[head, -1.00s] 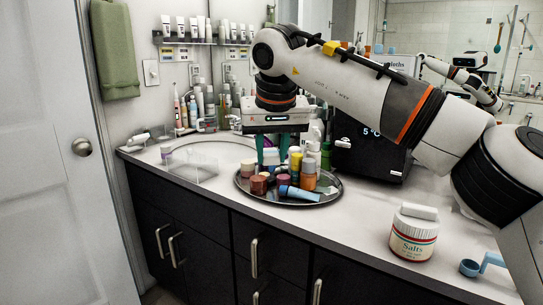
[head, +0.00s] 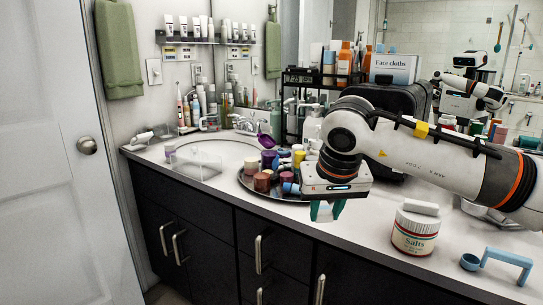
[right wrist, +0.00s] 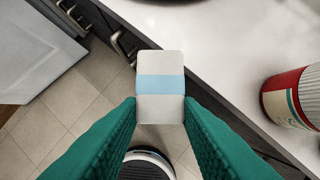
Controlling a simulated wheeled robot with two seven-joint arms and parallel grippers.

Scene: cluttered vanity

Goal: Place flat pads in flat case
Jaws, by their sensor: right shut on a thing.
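My right gripper (head: 326,218) is shut on a small white block with a blue band (right wrist: 160,88), which looks like a pack of flat pads. In the head view only a little of the pack (head: 324,211) shows between the green fingers. The wrist view shows it in front of the floor and the counter's front edge. My left gripper is not in view.
A round metal tray (head: 250,187) crowded with bottles and jars lies left of my right gripper. A Salts jar (head: 414,236) and a blue scoop (head: 510,257) stand to the right. A dark case (head: 385,100) is behind my arm. The front counter strip is mostly clear.

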